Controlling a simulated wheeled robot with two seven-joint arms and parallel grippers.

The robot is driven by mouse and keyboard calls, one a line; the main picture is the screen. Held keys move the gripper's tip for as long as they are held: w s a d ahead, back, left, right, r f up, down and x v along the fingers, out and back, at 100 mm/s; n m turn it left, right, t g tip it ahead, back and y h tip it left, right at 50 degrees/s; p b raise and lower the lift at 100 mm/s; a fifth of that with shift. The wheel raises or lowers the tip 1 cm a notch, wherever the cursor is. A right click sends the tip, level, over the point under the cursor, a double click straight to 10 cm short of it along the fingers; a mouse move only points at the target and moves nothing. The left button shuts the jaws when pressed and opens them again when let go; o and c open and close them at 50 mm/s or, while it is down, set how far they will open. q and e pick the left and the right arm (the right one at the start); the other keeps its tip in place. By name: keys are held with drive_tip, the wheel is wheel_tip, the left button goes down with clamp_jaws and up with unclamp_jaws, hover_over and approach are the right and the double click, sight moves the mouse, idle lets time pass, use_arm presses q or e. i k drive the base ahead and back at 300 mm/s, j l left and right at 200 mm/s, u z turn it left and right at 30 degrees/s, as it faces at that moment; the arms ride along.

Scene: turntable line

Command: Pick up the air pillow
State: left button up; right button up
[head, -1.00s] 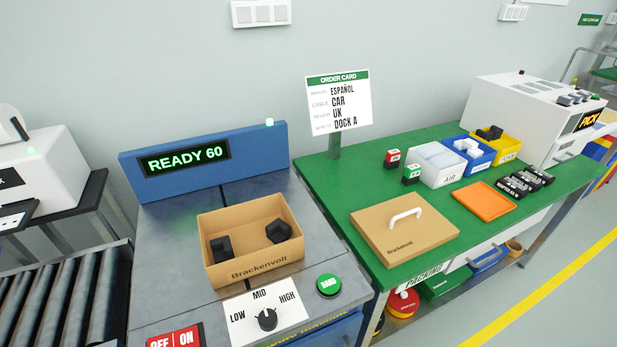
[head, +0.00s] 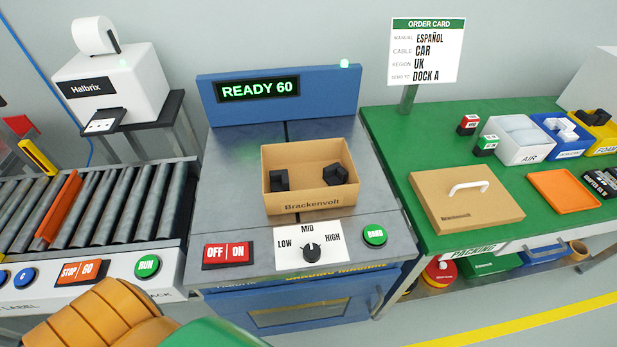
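The air pillows (head: 519,129) are pale, translucent white shapes in a white bin (head: 518,154) marked AIR. The bin stands on the green packing table at the right of the head view. The pillows lie close together, so I cannot make out each one singly. Neither of my grippers is in view, and nothing touches the bin.
An open carton (head: 298,204) with black pieces stands on the grey sealing machine. Left of the AIR bin are small red and green boxes; blue and yellow bins stand to its right. A handled cardboard lid (head: 465,205) lies in front. Orange and green shapes fill the bottom left.

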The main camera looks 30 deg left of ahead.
sight(527, 137)
drive_tip(key=i+l+u, duration=0.3)
drive_tip(key=l, duration=0.2)
drive_tip(key=l+u, duration=0.25)
drive_tip(key=l, duration=0.2)
drive_tip(key=i+l+u, duration=0.15)
drive_tip(key=l+u, duration=0.15)
drive_tip(key=l, duration=0.25)
drive_tip(key=l+u, duration=0.3)
drive_tip(key=l, duration=0.25)
drive_tip(key=l+u, duration=0.3)
drive_tip(key=l, duration=0.3)
drive_tip(key=k+l+u, duration=0.1)
drive_tip(key=l+u, duration=0.15)
drive_tip(key=l, duration=0.3)
drive_tip(key=k+l+u, duration=0.1)
drive_tip(key=l+u, duration=0.2)
drive_tip(key=l, duration=0.2)
drive_tip(key=k+l+u, duration=0.3)
drive_tip(key=l, duration=0.25)
drive_tip(key=i, duration=0.1)
